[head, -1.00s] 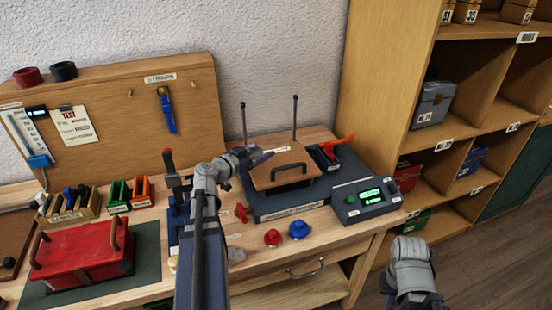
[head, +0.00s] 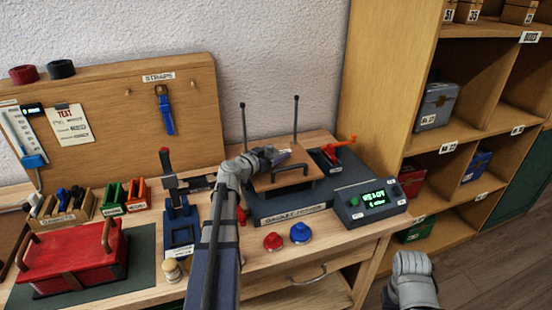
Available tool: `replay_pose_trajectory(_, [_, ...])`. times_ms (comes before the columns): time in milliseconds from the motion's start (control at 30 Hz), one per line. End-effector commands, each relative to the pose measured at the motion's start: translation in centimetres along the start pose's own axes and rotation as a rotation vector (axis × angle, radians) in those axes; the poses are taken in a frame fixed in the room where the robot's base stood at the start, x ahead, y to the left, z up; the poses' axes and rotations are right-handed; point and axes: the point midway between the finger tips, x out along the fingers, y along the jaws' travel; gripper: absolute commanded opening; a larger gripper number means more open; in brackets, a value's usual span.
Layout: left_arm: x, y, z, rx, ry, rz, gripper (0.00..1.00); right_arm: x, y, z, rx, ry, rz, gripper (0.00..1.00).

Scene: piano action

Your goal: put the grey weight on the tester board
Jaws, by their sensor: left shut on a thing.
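The tester board (head: 262,183) is a wooden plate with a dark handle, on a dark blue base with two upright rods behind it. My left gripper (head: 284,157) is over the board, close behind the handle. It is shut on what appears to be the grey weight, mostly hidden by the fingers; its outline is not clear. I cannot tell whether it touches the board. My left forearm covers part of the bench front. Of my right arm, only a grey wrist part shows at the lower right; its fingers are out of the picture.
A red weight (head: 273,242) and a blue weight (head: 301,233) stand in front of the base. A control box (head: 370,202) with a green display is to the right. A red lidded box (head: 70,264) and a blue lever device (head: 180,222) are left. Shelves (head: 470,105) stand right.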

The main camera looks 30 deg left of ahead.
Motion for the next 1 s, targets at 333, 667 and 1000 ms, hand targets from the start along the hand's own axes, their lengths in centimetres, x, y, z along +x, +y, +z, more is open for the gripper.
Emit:
replay_pose_trajectory(333, [0.6,0.0,0.4,-0.001,0.001,0.000,0.00,0.6,-0.1,0.0,0.000,0.000,0.000,0.00])
replay_pose_trajectory(667, [0.7,0.0,0.7,0.000,0.000,0.000,1.00,0.8,-0.1,-0.1,0.000,0.000,0.000,0.00])
replay_pose_trajectory(1000, [-0.3,0.1,0.4,0.000,0.000,-0.002,1.00,0.3,0.0,0.0,0.000,0.000,0.000,0.00])
